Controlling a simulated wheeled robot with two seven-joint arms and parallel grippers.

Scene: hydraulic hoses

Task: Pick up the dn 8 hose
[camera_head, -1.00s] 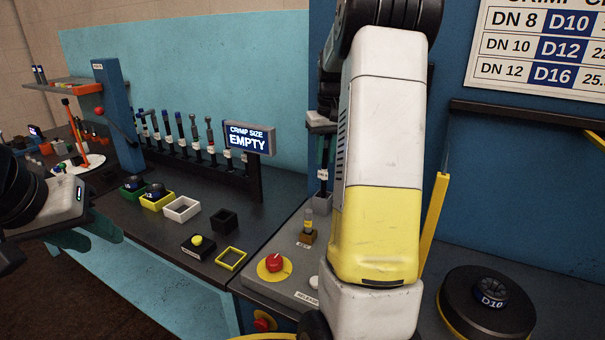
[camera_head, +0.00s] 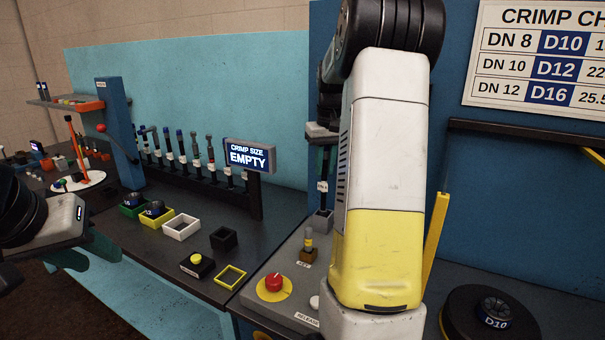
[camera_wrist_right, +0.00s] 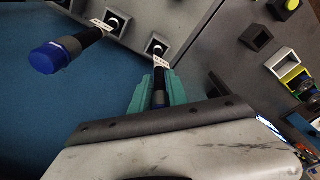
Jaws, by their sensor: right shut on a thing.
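In the right wrist view, the teal fingers of my right gripper (camera_wrist_right: 158,92) are closed around a dark hose (camera_wrist_right: 158,72) with a white tag, by a grey holder. In the head view, this upright black hose (camera_head: 323,188) stands over a grey holder, partly beside my right arm. Its tag is too small to read surely. A second hose with a blue end (camera_wrist_right: 50,57) stands beside it in the right wrist view. My left gripper (camera_head: 92,246) is empty at the left of the head view, its teal fingers apart.
Small coloured trays (camera_head: 182,228) and a red button (camera_head: 274,283) lie in front. A black D10 die holder (camera_head: 490,318) is at right. My right arm blocks the middle.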

